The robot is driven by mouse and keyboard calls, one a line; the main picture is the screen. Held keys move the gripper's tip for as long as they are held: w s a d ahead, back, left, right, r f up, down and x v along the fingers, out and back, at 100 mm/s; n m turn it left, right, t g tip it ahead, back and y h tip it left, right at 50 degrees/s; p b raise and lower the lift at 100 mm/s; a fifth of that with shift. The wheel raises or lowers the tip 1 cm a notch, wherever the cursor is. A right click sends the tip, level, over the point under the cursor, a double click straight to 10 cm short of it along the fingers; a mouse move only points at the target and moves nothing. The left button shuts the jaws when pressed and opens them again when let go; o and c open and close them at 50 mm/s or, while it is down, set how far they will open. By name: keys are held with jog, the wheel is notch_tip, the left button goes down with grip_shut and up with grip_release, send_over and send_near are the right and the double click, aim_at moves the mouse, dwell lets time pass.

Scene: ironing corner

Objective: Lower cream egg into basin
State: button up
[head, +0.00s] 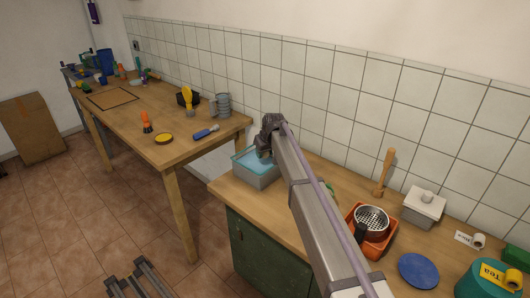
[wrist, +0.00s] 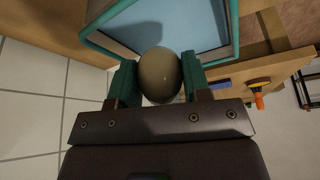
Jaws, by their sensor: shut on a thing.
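The cream egg (wrist: 160,73) sits between the two green fingers of my gripper (wrist: 158,78) in the wrist view, and the gripper is shut on it. In that view the egg looks dull and shaded. The basin (wrist: 88,38) lies behind the egg there, with a teal rim and pale blue inside. In the head view the basin (head: 257,181) is a grey box with a teal rim at the left end of the near counter. My gripper (head: 264,150) is over its back part there. The egg is hidden in the head view, and its height above the basin is hard to tell.
An orange container with a metal strainer (head: 372,221), a white lidded box (head: 424,207), a wooden utensil (head: 384,172) and a blue disc (head: 418,270) are on the counter to the right. A tiled wall (head: 330,125) stands close behind. A second wooden table (head: 175,125) holds tools.

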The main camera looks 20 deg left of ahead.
jog(key=shift+f+b, duration=2.8)
jog(key=shift+f, duration=0.25)
jog(key=o, duration=0.7)
jog(key=shift+r, duration=0.1)
